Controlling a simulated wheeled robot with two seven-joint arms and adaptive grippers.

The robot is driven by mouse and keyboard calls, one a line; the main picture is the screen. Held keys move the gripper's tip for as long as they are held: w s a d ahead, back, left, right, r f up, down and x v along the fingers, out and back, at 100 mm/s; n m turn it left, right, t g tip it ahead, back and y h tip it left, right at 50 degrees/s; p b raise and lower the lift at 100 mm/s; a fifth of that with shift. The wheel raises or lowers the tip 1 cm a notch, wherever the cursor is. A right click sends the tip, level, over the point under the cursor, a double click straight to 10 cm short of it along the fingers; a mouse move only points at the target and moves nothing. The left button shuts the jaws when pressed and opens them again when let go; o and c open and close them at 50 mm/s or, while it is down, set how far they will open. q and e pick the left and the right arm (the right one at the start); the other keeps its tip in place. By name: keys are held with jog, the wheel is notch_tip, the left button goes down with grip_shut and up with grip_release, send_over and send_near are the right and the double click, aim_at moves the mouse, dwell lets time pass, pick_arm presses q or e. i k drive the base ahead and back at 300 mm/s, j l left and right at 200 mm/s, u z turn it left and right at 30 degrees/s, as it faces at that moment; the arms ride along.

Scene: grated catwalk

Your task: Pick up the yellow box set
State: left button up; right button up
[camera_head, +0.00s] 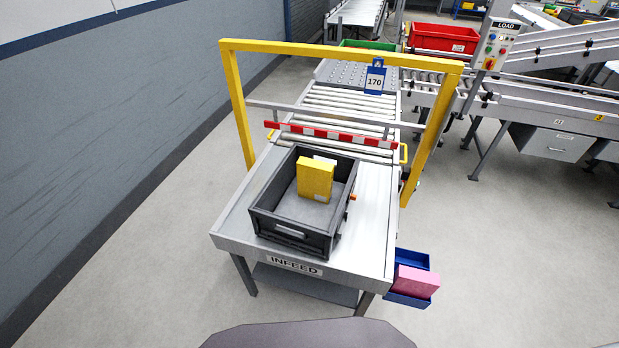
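A yellow box (315,179) stands upright inside a dark grey open crate (290,236), toward its back. A small white label shows low on the box. The crate sits on a metal table (376,205) marked INFEED. Whether the yellow box is one piece or several together, I cannot tell. Neither of my grippers shows in the head view.
A yellow frame (340,52) rises around the roller conveyor (347,113) behind the crate, with a red and white bar (332,134) across it. Blue bins with a pink box (416,281) hang at the table's right side. Open floor lies left and right.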

aim_at(315, 177)
jog(key=i+j+z, duration=0.15)
jog(key=j, duration=0.35)
jog(key=i+j+z, duration=0.15)
jog(key=j, duration=0.35)
jog(key=j+z, duration=0.1)
jog(key=j, duration=0.4)
jog(key=i+j+z, duration=0.15)
jog(key=j, duration=0.4)
